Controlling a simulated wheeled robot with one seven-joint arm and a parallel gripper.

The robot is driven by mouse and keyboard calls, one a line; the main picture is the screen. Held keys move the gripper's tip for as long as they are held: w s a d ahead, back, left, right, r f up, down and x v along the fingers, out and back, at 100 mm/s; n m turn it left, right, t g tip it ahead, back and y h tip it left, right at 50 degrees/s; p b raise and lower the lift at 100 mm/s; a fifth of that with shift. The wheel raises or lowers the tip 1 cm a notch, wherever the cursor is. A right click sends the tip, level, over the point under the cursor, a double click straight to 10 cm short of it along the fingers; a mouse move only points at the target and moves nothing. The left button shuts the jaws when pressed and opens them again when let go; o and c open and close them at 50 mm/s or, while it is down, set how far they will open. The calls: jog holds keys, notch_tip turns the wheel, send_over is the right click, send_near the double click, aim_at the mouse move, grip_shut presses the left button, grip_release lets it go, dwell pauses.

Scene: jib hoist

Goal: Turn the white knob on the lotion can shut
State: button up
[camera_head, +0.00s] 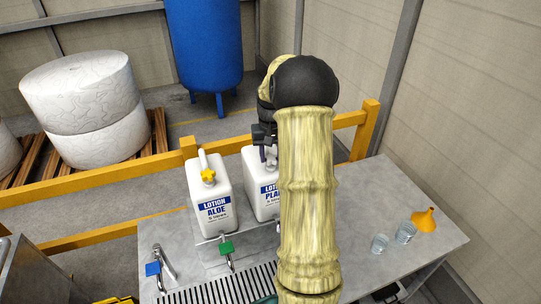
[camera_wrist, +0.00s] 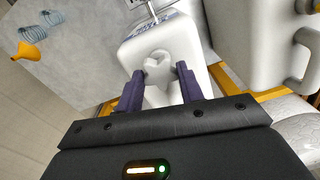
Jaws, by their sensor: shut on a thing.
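The white lotion can (camera_head: 260,205), its label partly readable as "LOTION PLA…", stands on the grey bench behind my forearm. Its white top also shows in the wrist view (camera_wrist: 190,50). The white knob (camera_wrist: 157,62) sits on top of the can, between my two dark purple fingers. My gripper (camera_wrist: 160,73) is shut on the knob from either side.
A second can, "LOTION ALOE" (camera_head: 212,215), with a yellow knob (camera_head: 208,175), stands close on the left. Taps with green (camera_head: 226,248) and blue (camera_head: 153,269) handles are in front. Glasses (camera_head: 406,232) and an orange funnel (camera_head: 425,219) are at right. A yellow rail (camera_head: 110,174) runs behind.

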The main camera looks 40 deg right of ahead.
jog(key=m+b, duration=0.1)
jog(key=m, duration=0.7)
jog(key=shift+r, duration=0.1)
jog(key=m, duration=0.3)
jog(key=shift+w+m, duration=0.1)
jog(key=shift+m, duration=0.3)
jog(key=shift+m+p, duration=0.4)
jog(key=shift+m, duration=1.5)
jog(key=o, duration=1)
